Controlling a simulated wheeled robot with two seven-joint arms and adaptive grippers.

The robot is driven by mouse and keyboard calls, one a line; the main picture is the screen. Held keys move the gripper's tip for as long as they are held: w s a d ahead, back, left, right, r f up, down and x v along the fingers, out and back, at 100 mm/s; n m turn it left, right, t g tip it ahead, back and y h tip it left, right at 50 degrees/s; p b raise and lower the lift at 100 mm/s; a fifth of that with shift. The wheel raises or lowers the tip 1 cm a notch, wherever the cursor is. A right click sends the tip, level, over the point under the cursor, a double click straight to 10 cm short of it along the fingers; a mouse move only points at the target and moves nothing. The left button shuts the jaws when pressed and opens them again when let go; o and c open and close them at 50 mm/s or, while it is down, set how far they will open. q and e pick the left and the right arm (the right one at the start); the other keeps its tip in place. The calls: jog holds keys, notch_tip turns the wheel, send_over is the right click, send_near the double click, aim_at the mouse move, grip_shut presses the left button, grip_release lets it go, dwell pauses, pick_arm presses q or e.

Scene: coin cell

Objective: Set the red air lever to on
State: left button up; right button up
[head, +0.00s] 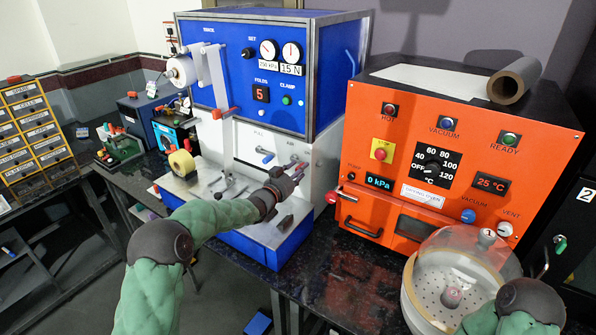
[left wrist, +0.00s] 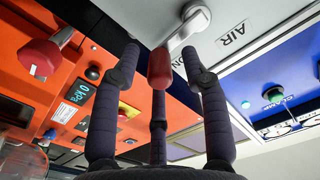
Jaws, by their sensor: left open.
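The red air lever (left wrist: 160,68) shows in the left wrist view, a red grip on a pale metal arm that turns on a round pivot under the AIR label. Its grip lies beside the ON mark, which it partly covers. My left gripper (left wrist: 160,75) is open, its dark fingers spread around the red grip; I cannot tell whether any finger touches it. In the head view my left gripper (head: 290,178) is at the right side of the blue and white machine (head: 245,145), and it largely hides the lever. My right gripper is out of view.
The orange drying oven (head: 450,140) stands close to the right of my left gripper. Its red knob (head: 332,197) sticks out near my fingers. A clear dome (head: 470,250) stands at the front right.

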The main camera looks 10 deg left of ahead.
pick_arm(q)
jog(key=v, duration=1.1)
jog(key=shift+s, duration=0.35)
jog(key=shift+a, duration=0.1)
